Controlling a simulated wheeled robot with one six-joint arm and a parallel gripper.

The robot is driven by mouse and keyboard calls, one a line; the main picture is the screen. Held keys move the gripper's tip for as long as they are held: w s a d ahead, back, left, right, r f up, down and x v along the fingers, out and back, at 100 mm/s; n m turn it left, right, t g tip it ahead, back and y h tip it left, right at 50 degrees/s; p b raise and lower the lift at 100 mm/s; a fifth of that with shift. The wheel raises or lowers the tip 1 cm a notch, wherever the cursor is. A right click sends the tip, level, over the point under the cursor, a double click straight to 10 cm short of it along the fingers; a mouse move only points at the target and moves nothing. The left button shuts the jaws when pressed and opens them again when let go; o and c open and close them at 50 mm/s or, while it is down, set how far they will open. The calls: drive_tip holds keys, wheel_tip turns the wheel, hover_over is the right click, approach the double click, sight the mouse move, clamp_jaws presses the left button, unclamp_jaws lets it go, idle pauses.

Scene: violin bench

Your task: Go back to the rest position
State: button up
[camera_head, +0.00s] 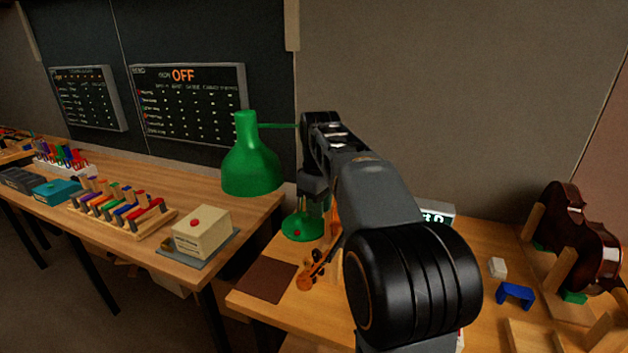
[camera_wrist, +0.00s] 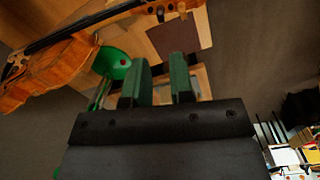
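My gripper (camera_wrist: 161,66) shows in the wrist view with its two green fingers apart and nothing visible between them. In the head view my arm reaches up and forward over the bench (camera_head: 243,297), and its wrist bends down beside the green lamp (camera_head: 250,165). The fingers cannot be made out clearly there. An orange-brown violin fills the upper left of the wrist view (camera_wrist: 55,68), apart from the fingers. Part of a violin also shows behind my arm in the head view (camera_head: 307,280).
The lamp's base (camera_head: 300,228) stands close below my wrist. A brown mat (camera_head: 267,279) lies at the bench's left. A blue bracket (camera_head: 515,293), a white block (camera_head: 497,267) and a dark cradled violin (camera_head: 570,240) are at right. A cream box (camera_head: 202,233) sits on the left bench.

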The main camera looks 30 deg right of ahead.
wheel_tip(320, 180, down, 5)
drive_tip(key=m, duration=0.3)
drive_tip(key=shift+w+a+r+m+t, duration=0.1)
drive_tip(key=shift+r+m+t, duration=0.05)
drive_tip(key=shift+m+t, duration=0.2)
drive_tip(key=s+a+f+m+t, duration=0.1)
drive_tip(key=s+a+f, duration=0.3)
drive_tip(key=s, duration=0.3)
drive_tip(key=s+a+f+m+t, duration=0.1)
drive_tip(key=s+a+f+t, duration=0.1)
drive_tip(key=s+a+f, duration=0.2)
drive_tip(key=shift+s+a+f, duration=0.15)
drive_tip(key=shift+s+a, duration=0.85)
drive_tip(key=shift+s, duration=1.25)
